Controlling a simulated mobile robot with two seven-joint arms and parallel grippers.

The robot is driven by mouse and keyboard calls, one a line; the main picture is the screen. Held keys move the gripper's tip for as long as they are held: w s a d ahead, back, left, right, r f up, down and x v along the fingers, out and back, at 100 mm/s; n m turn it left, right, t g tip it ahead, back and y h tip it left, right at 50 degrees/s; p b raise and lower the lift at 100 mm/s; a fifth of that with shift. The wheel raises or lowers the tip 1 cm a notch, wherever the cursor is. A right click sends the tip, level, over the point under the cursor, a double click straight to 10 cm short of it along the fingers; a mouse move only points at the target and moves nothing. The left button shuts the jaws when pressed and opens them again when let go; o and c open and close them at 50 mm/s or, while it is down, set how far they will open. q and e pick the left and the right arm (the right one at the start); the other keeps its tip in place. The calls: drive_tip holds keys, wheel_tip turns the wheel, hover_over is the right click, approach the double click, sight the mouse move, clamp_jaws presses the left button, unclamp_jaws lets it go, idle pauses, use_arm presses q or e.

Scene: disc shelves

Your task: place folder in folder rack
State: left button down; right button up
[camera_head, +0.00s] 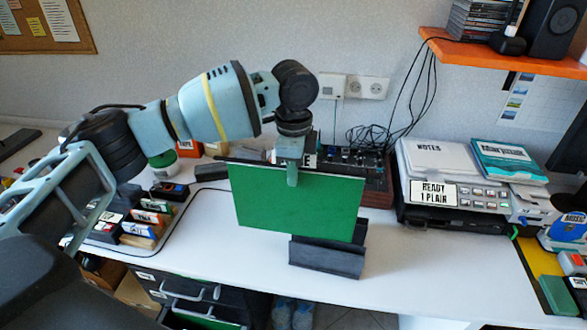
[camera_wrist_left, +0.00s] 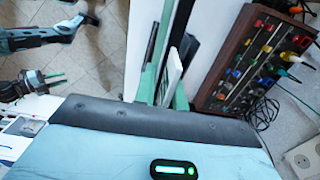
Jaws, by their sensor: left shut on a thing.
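A flat green folder (camera_head: 295,208) hangs upright over the white desk in the head view. My left gripper (camera_head: 292,178) is shut on its top edge. The folder rack (camera_head: 326,260) is a dark grey slotted stand on the desk, below the folder's right half. The folder's lower edge overlaps the top of the rack in the picture; I cannot tell whether it is inside a slot. The folder hides part of the rack's back. In the left wrist view the folder is seen nearly edge-on and is hard to separate from the fingers.
A brown mixer box (camera_head: 378,180) with cables stands behind the folder. A white printer (camera_head: 440,180) stands to the right. Small boxes (camera_head: 150,218) stand at the left. An orange shelf (camera_head: 500,52) hangs at upper right.

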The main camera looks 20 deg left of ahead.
use_arm(q)
drive_tip(key=shift+f, duration=0.35)
drive_tip(key=c, duration=1.5)
unclamp_jaws()
drive_tip(key=shift+o, duration=0.2)
wheel_tip(320, 180, up, 13)
drive_tip(key=shift+r, duration=0.1)
